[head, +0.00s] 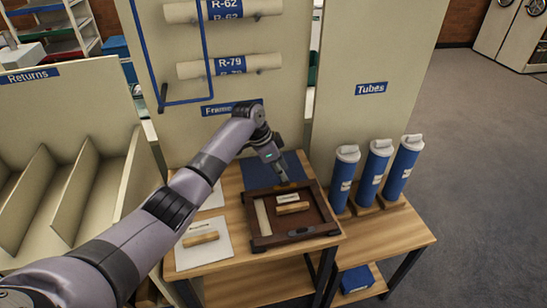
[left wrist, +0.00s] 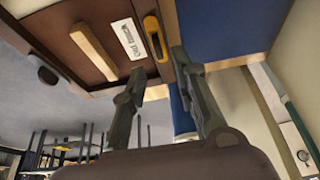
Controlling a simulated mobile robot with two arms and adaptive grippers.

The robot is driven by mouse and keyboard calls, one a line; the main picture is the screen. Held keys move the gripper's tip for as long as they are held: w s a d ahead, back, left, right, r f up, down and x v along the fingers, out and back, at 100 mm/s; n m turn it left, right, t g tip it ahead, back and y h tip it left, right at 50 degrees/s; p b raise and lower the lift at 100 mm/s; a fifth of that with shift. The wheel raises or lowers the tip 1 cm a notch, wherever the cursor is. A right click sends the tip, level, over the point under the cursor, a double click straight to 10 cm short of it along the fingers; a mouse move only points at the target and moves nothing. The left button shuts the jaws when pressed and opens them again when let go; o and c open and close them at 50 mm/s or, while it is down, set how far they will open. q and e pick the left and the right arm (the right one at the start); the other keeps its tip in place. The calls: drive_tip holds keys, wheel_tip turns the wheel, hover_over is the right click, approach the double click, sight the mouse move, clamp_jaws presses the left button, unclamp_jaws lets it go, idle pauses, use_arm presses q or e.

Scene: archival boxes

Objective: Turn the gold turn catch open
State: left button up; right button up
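A shallow dark-brown framed case (head: 262,242) lies on the wooden table. The gold turn catch (left wrist: 153,37) shows in the left wrist view as a small elongated gold piece at the case's edge, beside a white label (left wrist: 126,40). In the head view the catch is small and partly hidden at the case's far edge, by my gripper. My left gripper (head: 284,178) points down at that edge. In the left wrist view its two fingers (left wrist: 157,72) are apart, with nothing seen between them, and the catch lies just beyond the tips. My right gripper is out of view.
Blue tubes (head: 375,170) stand upright right of the case. A blue mat (head: 262,172) lies behind it. A white sheet with a wooden bar (head: 203,247) lies to its left. A cream panel (head: 235,80) with labelled rolls rises behind the table.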

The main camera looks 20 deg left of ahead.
use_arm(q)
drive_tip(key=v, duration=0.7)
drive_tip(key=shift+s+a+r, duration=0.1)
